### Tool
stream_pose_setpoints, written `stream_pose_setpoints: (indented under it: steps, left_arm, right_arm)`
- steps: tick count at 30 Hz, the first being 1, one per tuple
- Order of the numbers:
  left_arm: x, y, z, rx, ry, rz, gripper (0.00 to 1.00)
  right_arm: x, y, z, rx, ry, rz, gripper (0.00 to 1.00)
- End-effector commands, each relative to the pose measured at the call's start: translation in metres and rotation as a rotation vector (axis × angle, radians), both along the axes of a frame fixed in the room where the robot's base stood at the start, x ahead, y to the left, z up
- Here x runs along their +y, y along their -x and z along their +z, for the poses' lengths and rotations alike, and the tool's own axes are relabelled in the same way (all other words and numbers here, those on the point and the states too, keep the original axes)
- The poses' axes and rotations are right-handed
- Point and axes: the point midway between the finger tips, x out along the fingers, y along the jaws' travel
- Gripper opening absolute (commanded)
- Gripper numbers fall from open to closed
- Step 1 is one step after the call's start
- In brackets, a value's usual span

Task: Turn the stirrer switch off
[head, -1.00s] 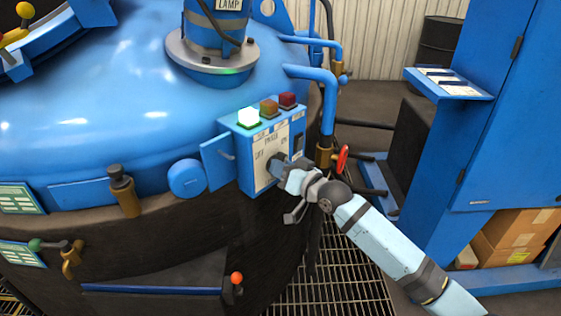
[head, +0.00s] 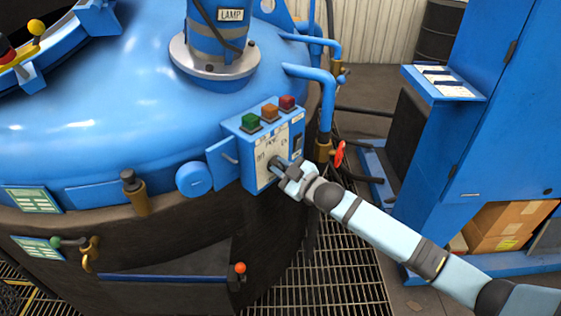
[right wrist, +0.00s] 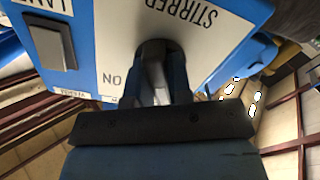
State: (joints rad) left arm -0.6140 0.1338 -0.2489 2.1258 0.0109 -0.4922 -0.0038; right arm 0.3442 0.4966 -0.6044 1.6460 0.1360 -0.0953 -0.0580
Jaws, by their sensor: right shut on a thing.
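The blue control box (head: 231,165) with a white label plate (head: 263,168) sits on the side of the furnace lid. The right wrist view shows the words STIRRER and ON on its plate (right wrist: 205,45). My right gripper (head: 281,168) is at the plate, shut on the dark stirrer switch knob (right wrist: 153,48). The gripper hides most of the knob, so its exact setting is hard to read. The green lamp (head: 250,121) on top of the box looks unlit. My left gripper is not in view.
A rocker switch (right wrist: 47,46) is beside the stirrer plate. Amber (head: 270,112) and red (head: 287,103) lamps top the box. A red valve handle (head: 339,154) on a pipe stands close to the right of my gripper. A blue cabinet (head: 500,120) is farther right.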

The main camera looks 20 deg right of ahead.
Motion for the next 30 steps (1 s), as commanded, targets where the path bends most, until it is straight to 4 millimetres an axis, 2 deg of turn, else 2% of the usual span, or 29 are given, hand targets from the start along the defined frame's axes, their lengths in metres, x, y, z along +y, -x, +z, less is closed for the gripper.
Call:
stream_pose_setpoints:
  steps: [12, 30]
  left_arm:
    - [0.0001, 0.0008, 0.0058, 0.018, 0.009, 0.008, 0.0]
    - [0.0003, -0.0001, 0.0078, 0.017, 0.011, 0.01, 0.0]
  right_arm:
    - [0.0006, 0.0001, 0.0006, -0.116, 0.202, 0.0, 0.0]
    - [0.0006, 0.0001, -0.0003, -0.143, 0.246, 0.001, 0.0]
